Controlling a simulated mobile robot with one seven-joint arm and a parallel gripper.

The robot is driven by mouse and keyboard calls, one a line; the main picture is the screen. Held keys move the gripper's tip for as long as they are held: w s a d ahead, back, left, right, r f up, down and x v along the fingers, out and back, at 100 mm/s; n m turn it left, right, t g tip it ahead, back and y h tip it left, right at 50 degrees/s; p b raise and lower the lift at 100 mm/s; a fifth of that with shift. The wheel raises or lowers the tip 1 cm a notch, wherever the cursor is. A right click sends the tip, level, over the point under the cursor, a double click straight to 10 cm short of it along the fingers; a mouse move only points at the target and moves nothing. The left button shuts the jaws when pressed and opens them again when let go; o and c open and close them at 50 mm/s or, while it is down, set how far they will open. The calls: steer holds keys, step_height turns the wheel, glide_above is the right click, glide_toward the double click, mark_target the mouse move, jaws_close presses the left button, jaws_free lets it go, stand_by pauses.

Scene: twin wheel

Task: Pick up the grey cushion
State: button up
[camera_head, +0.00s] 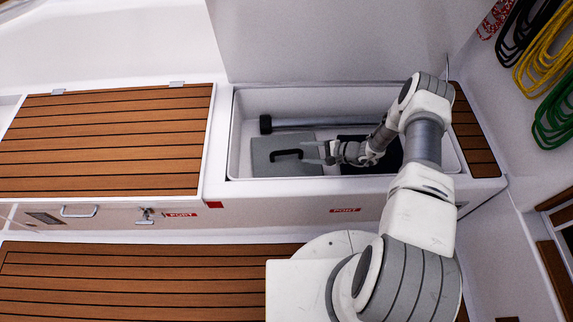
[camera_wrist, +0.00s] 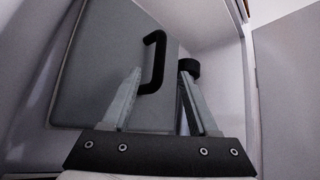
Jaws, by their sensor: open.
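The grey cushion (camera_head: 267,165) is a flat grey square with a black handle, lying in the left part of the open white locker. In the wrist view the grey cushion (camera_wrist: 112,55) fills the left and middle, its black handle (camera_wrist: 157,62) standing out from its face. My gripper (camera_head: 318,154) reaches into the locker from the right, at the cushion's right side. In the wrist view my gripper (camera_wrist: 160,75) is open, and the handle shows between its two fingers. I cannot tell whether the fingers touch anything. The arm hides part of the locker's right side.
A grey pole with a black end (camera_head: 265,124) lies along the locker's back wall. A dark item (camera_head: 354,168) is partly hidden under my gripper. The locker's white front rim (camera_head: 360,181) and wooden slatted lids (camera_head: 110,140) border the opening. Coiled ropes (camera_head: 545,55) hang at right.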

mark_target(290, 152)
steer(key=b+x, duration=0.1)
steer(key=x, duration=0.4)
steer(key=b+x, duration=0.3)
steer(key=x, duration=0.1)
steer(key=shift+w+a+f, duration=0.15)
steer(key=shift+w+f, duration=0.05)
steer(key=shift+f, duration=0.15)
steer(key=shift+w+a, duration=0.15)
steer(key=shift+a, duration=0.05)
steer(key=shift+c, duration=0.3)
jaws_close()
steer(key=shift+r, duration=0.1)
stand_by(0.5)
